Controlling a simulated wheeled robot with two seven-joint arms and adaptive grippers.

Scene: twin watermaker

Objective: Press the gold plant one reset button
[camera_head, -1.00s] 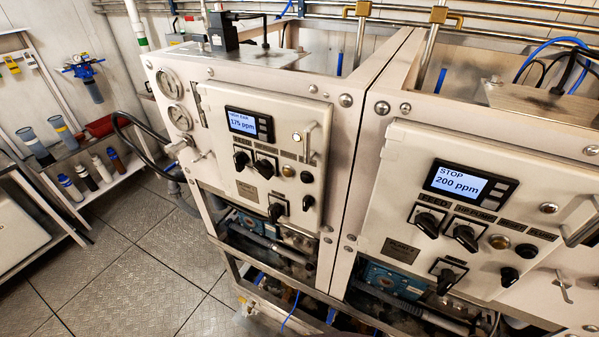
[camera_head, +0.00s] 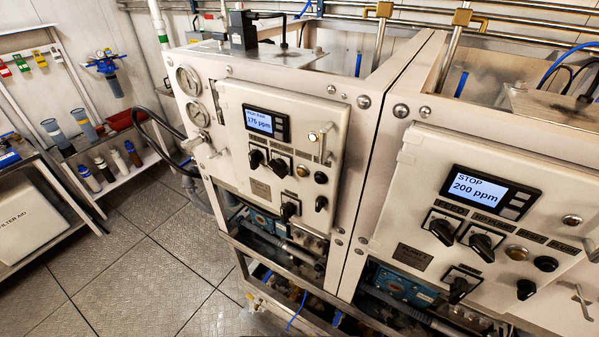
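Two white control panels stand side by side. The left panel (camera_head: 232,120) has a gold button (camera_head: 302,171) beside a black button (camera_head: 320,177), below a screen (camera_head: 259,122) showing 175 ppm. The right panel (camera_head: 420,170) also has a gold button (camera_head: 516,253), below a screen (camera_head: 490,191) reading STOP 200 ppm. Each panel has a small nameplate, on the left (camera_head: 260,188) and on the right (camera_head: 413,256); the lettering is too small to read surely. Neither of my grippers is in view, and nothing covers the gold buttons.
Black knobs (camera_head: 279,167) and a metal handle (camera_head: 327,143) stick out from the left panel. Two gauges (camera_head: 188,81) and a black hose (camera_head: 160,122) are at its left. Shelves with bottles (camera_head: 103,169) stand far left. The tiled floor (camera_head: 150,270) between is clear.

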